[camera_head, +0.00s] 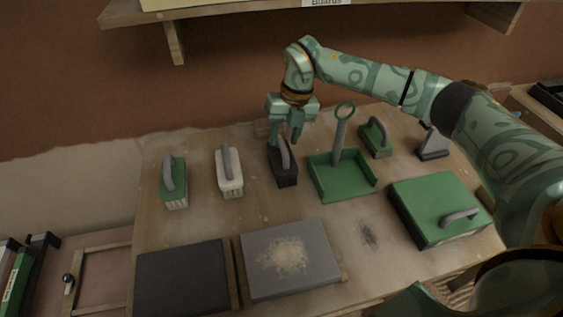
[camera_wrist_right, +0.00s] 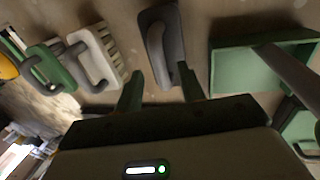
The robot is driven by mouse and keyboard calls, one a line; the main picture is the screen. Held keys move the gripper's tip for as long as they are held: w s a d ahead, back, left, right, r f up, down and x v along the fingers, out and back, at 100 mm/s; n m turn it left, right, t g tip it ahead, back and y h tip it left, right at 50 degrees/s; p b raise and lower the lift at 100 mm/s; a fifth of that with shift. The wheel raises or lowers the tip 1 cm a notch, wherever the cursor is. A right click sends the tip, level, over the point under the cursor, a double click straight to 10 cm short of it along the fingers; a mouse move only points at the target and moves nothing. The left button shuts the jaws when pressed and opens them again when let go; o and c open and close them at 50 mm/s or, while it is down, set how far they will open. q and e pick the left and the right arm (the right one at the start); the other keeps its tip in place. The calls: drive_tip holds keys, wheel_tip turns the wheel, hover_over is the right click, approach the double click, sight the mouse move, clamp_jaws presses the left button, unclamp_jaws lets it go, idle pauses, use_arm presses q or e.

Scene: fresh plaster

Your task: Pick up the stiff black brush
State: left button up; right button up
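The black brush (camera_head: 285,172) with a grey handle lies on the wooden table, between the white brush and the green dustpan. It also shows in the right wrist view (camera_wrist_right: 176,38), straight ahead of the fingers. My right gripper (camera_head: 289,138) hangs pointing down just above and behind the black brush. I cannot tell whether the fingers reach the handle's height. My left gripper is not in view.
A white brush (camera_head: 230,183) and a green brush (camera_head: 174,190) stand left. A green dustpan (camera_head: 345,187) with an upright handle stands close right. Further right are a green trowel-like block (camera_head: 375,140) and a green box (camera_head: 425,205). A dusty grey slab (camera_head: 305,280) lies in front.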

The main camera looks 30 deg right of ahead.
sight(283, 143)
drive_tip(key=f, duration=0.2)
drive_tip(key=f+b, duration=0.1)
drive_tip(key=shift+a+f, duration=0.35)
drive_tip(key=shift+f, duration=0.05)
drive_tip(key=shift+r, duration=0.15)
clamp_jaws()
drive_tip(key=shift+r, duration=0.1)
drive_tip(key=shift+r, duration=0.35)
wheel_tip(283, 143, up, 3)
drive_tip(key=shift+f+p, duration=0.2)
drive_tip(key=shift+p, duration=0.65)
drive_tip(key=s+d+r+p, duration=0.4)
drive_tip(key=s+r, duration=0.5)
drive_tip(key=s, duration=0.4)
drive_tip(key=shift+d+r, duration=0.25)
drive_tip(key=shift+d, duration=0.25)
